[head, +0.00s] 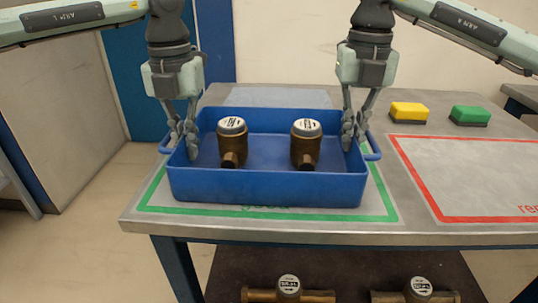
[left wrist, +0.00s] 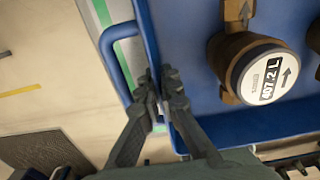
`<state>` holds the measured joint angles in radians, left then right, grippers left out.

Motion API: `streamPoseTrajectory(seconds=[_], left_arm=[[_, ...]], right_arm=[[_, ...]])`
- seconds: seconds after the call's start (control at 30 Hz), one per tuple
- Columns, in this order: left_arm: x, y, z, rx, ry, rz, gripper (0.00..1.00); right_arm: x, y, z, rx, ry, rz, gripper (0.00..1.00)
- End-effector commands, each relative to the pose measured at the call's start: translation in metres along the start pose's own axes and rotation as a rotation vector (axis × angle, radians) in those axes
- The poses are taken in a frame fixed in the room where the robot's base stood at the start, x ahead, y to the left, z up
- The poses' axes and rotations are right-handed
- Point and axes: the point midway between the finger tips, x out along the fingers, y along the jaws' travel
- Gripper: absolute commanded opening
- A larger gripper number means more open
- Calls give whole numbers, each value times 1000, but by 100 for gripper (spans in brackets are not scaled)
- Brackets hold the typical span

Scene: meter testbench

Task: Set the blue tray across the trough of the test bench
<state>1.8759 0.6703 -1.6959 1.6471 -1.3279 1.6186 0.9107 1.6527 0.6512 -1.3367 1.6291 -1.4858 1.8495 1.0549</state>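The blue tray (head: 265,188) is on the table, inside the green-outlined area, and looks level. Two brass meters with white round dials, a left one (head: 232,145) and a right one (head: 306,147), stand upright in it. My left gripper (head: 182,135) is shut on the tray's left end wall, one finger inside and one outside. The left wrist view shows its fingertips (left wrist: 162,90) pinching the wall beside the handle (left wrist: 112,62). My right gripper (head: 355,130) straddles the right end wall and looks shut on it. The test bench trough is not in view.
A red-outlined area (head: 470,175) to the right is empty. More meters (head: 289,288) lie on the lower shelf (head: 345,275). Open floor (head: 90,215) is left of the table.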

Motion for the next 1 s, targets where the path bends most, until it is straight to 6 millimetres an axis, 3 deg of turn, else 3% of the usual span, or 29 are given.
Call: streamPoseTrajectory(seconds=[0.57,1.0], left_arm=[[-5,0,1,-1,-4,-1,0],[-43,0,1,-1,-3,-1,0]], right_arm=[[-6,0,0,0,-3,1,0],[-43,0,0,0,-3,1,0]])
